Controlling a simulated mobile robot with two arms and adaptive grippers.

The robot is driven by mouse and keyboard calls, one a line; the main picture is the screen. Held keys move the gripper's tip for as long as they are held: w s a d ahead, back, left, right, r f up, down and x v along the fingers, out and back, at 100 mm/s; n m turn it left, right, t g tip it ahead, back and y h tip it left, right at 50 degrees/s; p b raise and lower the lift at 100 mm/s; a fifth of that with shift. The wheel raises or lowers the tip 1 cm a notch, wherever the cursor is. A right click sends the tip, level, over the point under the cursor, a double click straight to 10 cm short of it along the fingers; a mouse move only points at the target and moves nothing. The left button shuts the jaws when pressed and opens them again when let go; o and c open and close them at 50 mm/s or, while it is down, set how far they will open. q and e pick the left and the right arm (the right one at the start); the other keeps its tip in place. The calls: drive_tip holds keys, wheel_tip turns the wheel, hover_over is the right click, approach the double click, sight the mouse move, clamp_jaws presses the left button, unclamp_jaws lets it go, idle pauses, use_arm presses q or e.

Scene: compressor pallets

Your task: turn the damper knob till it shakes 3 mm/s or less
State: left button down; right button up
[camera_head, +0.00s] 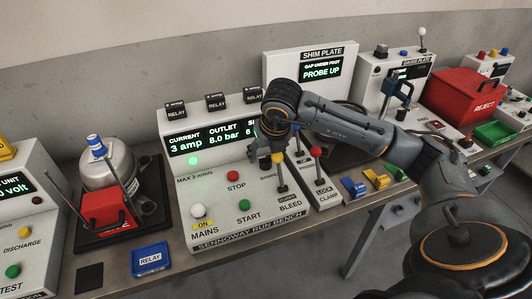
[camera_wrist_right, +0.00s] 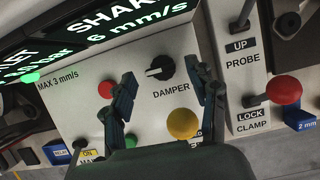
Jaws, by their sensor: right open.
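The damper knob (camera_wrist_right: 160,68) is black with a white pointer mark, on the white run bench panel above the word DAMPER. In the right wrist view it lies between the spread fingers of my right gripper (camera_wrist_right: 165,78), which is open and empty; I cannot tell the gap to it. In the head view my right gripper (camera_head: 277,148) hangs over the panel and hides the knob. The SHAKE display (camera_wrist_right: 125,25) reads 6 mm/s, and the panel is printed MAX 3 mm/s. In the head view the arm covers most of that reading. My left gripper is not in view.
The yellow bleed lever (camera_wrist_right: 183,123) stands close below the knob, near a finger. The red clamp lever (camera_wrist_right: 284,90) is to the right. The red stop button (camera_head: 234,175) and green start button (camera_head: 245,205) are left of the gripper. A green lamp (camera_head: 194,160) is lit.

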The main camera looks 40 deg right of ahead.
drive_tip(key=v, duration=1.1)
drive_tip(key=shift+s+r, duration=0.1)
drive_tip(key=shift+r, duration=0.05)
